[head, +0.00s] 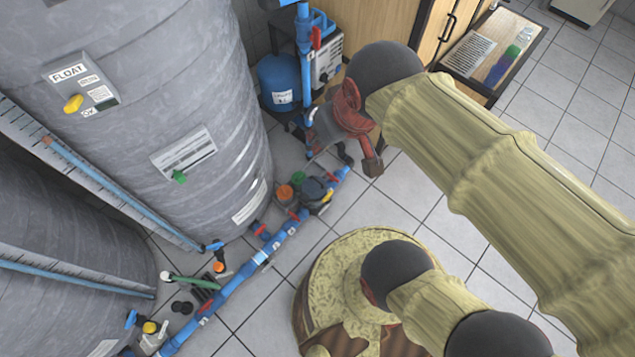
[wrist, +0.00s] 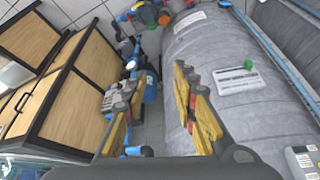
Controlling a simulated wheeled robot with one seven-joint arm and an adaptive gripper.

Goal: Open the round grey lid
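No round grey lid can be made out in either view. A large grey ribbed tank (head: 225,115) stands at the left in the head view, with its top cut off by the frame. The same tank lies across the right of the wrist view (wrist: 240,55). My gripper (wrist: 157,72) shows in the wrist view with its yellow and black fingers spread apart and nothing between them. Its right finger overlaps the tank's side in the picture; I see no clear contact.
A second grey tank (head: 60,240) is at lower left. Blue pipes (head: 270,250) with valves run along the tiled floor. A blue vessel (head: 280,85) stands behind. A wooden cabinet (head: 445,35) is at the back. Bare floor (head: 565,90) lies at the right.

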